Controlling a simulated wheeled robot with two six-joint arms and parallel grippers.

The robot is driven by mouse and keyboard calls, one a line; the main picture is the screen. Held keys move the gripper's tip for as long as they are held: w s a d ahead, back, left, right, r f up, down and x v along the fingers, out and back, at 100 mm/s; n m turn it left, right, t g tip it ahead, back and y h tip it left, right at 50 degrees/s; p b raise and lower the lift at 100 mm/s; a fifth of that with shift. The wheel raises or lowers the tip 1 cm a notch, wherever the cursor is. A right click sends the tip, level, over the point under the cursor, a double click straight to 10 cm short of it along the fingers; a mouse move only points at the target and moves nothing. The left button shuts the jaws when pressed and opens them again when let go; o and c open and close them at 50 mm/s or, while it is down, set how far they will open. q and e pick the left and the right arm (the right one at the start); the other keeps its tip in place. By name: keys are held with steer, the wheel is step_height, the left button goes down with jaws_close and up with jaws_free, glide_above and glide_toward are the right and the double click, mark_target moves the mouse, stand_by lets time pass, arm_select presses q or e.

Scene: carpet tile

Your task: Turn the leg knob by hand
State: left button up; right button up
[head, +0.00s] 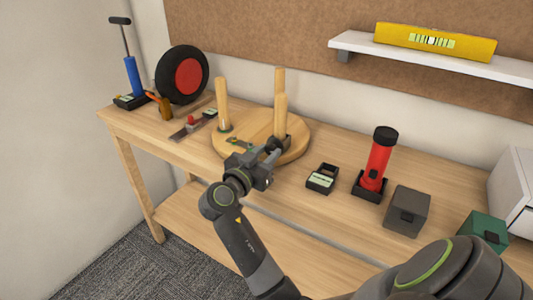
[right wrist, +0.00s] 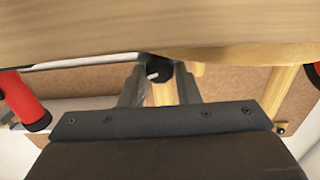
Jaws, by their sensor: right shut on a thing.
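A round wooden stool top (head: 222,152) lies on the workbench with wooden legs standing up from it. A dark leg knob (head: 276,143) sits at the foot of the front right leg (head: 280,117). My right gripper (head: 270,153) reaches in from the front and is shut on the knob. In the right wrist view the dark knob (right wrist: 157,69) shows between the two fingertips, in front of a leg. The fingers partly hide it. My left gripper is not in view.
To the left stand a wheel (head: 182,75), a blue pump (head: 132,77) and small tools. To the right are a small black holder (head: 322,178), a red flashlight (head: 378,158) and a grey box (head: 407,211).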

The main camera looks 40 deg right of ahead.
steer(key=c, duration=0.4)
steer(key=shift+o, duration=0.2)
steer(key=shift+n+p, duration=0.4)
steer(key=shift+n, duration=1.1)
steer(key=o, duration=1)
steer(key=shift+c, duration=0.2)
